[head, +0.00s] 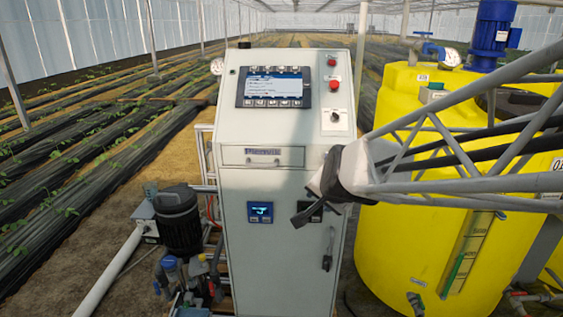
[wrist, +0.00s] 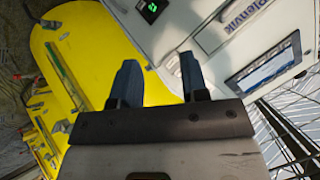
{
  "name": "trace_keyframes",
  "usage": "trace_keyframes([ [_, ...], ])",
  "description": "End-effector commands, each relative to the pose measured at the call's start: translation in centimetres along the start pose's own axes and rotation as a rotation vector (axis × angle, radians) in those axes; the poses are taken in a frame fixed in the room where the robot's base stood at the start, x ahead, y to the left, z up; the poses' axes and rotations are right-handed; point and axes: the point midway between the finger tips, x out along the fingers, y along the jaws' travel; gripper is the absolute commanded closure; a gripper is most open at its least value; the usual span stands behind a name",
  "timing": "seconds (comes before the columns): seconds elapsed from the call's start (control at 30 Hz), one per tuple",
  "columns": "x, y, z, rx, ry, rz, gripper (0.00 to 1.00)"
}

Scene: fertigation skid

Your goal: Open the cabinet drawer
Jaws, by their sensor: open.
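The white cabinet (head: 275,210) stands upright in the middle of the head view. Its drawer (head: 240,158) is a narrow, wide panel with a name label, below the sloped console, and looks closed. In the wrist view the label (wrist: 262,12) shows at the top right. My gripper (head: 304,206) is in front of the cabinet, below and right of the drawer. In the wrist view my gripper's two dark fingers (wrist: 158,62) are apart with nothing between them. They look clear of the drawer front.
The console screen (head: 273,87), two red buttons (head: 333,72) and a lower door handle (head: 328,250) are on the cabinet. A yellow tank (head: 400,240) stands close on the right. A dark pump (head: 178,220) and pipes stand left. Soil and crop rows lie beyond.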

Motion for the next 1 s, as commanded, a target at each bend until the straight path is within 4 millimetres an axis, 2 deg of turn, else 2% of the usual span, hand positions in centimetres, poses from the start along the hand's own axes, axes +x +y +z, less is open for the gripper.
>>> trace_keyframes([
  [0.03, 1.4, -1.3, -0.3, 0.036, 0.019, -0.022, 0.59],
  [0.2, 5.4, -5.0, -1.7, 0.184, 0.100, -0.102, 0.59],
  [0.6, 14.6, -12.6, -3.1, 0.530, 0.282, -0.283, 0.59],
  [0.8, 18.8, -15.4, -2.7, 0.693, 0.372, -0.370, 0.59],
  [1.0, 21.5, -17.0, -2.1, 0.804, 0.437, -0.434, 0.59],
])
